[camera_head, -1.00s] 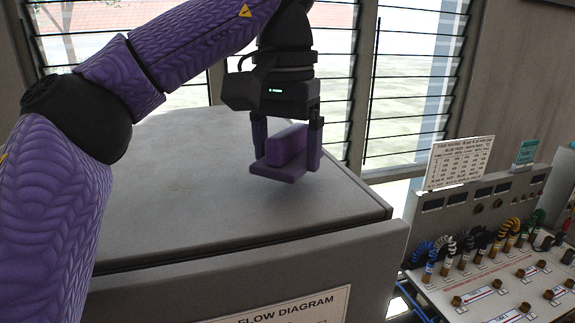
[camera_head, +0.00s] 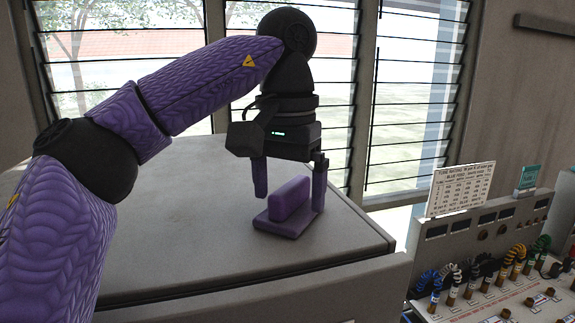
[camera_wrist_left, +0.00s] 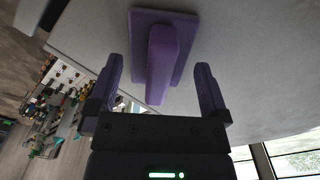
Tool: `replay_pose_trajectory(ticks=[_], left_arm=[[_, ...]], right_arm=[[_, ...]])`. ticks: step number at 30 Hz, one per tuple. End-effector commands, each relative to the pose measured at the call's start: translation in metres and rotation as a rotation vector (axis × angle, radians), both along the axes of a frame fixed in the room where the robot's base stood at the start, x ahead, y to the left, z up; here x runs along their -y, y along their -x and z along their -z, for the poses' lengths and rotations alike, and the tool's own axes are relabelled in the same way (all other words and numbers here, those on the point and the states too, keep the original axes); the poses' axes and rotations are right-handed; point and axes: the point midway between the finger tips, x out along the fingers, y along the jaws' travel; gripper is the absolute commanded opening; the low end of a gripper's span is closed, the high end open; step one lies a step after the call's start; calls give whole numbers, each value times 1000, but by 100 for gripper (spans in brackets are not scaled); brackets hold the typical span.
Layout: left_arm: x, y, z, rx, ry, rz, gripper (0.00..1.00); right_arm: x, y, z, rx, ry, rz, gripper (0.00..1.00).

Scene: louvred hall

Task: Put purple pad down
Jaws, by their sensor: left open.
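The purple pad (camera_head: 289,207), a flat base with an upright block on it, rests on the grey cabinet top (camera_head: 180,195) near its right side. My left gripper (camera_head: 290,190) is open above and around the pad's block, with a finger to each side and clear of it. In the left wrist view the pad (camera_wrist_left: 162,60) lies beyond the open fingertips of the left gripper (camera_wrist_left: 158,75), roughly centred between them. My right gripper is not in view.
The cabinet's front edge (camera_head: 250,275) runs below the pad, and its right corner is close by. A panel with coloured cables (camera_head: 480,265) and a printed sign (camera_head: 461,189) stand at the right. Louvred windows (camera_head: 400,90) are behind. The cabinet top left of the pad is bare.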

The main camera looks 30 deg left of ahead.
Motion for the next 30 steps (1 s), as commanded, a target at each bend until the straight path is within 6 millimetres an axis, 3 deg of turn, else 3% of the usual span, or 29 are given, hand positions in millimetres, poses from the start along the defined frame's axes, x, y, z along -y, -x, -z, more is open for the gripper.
replay_pose_trajectory(ticks=[5, 10, 30], left_arm=[[0, 1, -36, 10, -3, -5, 100], [0, 1, -53, 2, -2, -2, 100], [-1, 1, -59, 3, 0, -1, 100]], right_arm=[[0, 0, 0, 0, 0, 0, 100], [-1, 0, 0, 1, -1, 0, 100], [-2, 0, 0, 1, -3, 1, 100]])
